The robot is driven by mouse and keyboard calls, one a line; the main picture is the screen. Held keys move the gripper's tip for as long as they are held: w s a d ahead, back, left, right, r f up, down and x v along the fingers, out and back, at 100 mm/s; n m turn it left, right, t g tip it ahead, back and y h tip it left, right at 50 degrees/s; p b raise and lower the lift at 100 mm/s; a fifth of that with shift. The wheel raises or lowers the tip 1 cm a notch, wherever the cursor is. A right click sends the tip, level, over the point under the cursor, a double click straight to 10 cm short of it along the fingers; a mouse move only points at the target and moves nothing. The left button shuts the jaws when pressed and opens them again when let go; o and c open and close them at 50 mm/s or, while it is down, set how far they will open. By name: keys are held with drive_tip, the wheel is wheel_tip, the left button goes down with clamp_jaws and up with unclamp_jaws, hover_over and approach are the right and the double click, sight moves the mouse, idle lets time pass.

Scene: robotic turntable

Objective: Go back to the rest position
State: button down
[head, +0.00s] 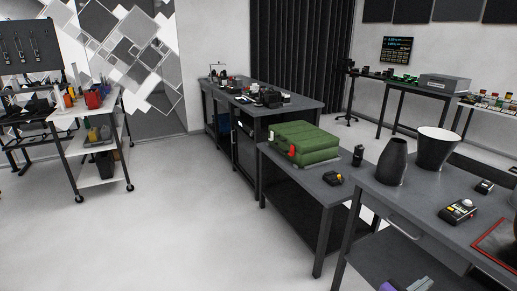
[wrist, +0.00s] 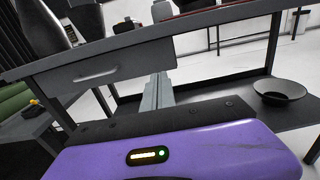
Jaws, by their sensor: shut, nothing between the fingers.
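My gripper (wrist: 159,78) shows in the wrist view as two grey fingers held together with nothing between them. They extend from the purple housing at the bottom of that view. The fingers are in front of the grey table (wrist: 130,50), near its drawer, and appear apart from it. In the head view only a small grey and purple part of my arm's end shows at the bottom edge, below the right table (head: 420,205).
A dark vase (head: 392,162) and a wide dark pot (head: 436,150) stand on that table. A black bowl (wrist: 279,91) sits on its lower shelf. A green case (head: 305,143) rests on the neighbouring table. A white cart (head: 97,147) stands left. The floor (head: 170,230) between is clear.

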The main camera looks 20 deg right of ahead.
drive_tip(key=w+a+f+m+t+y, duration=0.1)
drive_tip(key=w+a+m+t+y, duration=0.1)
drive_tip(key=w+m+t, duration=0.25)
drive_tip(key=s+a+f+m+t+y, duration=0.1)
drive_tip(key=a+m+t+y, duration=0.65)
drive_tip(key=a, duration=1.25)
drive_tip(key=s+a+r+m+y, duration=0.2)
drive_tip(key=s+a+r, duration=0.3)
drive_tip(key=s, duration=0.3)
drive_tip(key=s+a+r+m+t+y+p, duration=0.1)
drive_tip(key=s+a+r+m+y, duration=0.1)
drive_tip(key=s+a+r, duration=0.3)
drive_tip(key=s+a+r+m+t+y, duration=0.1)
drive_tip(key=s+a+r+y, duration=0.3)
drive_tip(key=s+a, duration=0.5)
drive_tip(key=shift+s+a+r+m+p, duration=0.35)
drive_tip(key=shift+s+m, duration=0.35)
drive_tip(key=shift+s, duration=0.5)
drive_tip(key=shift+y, duration=0.25)
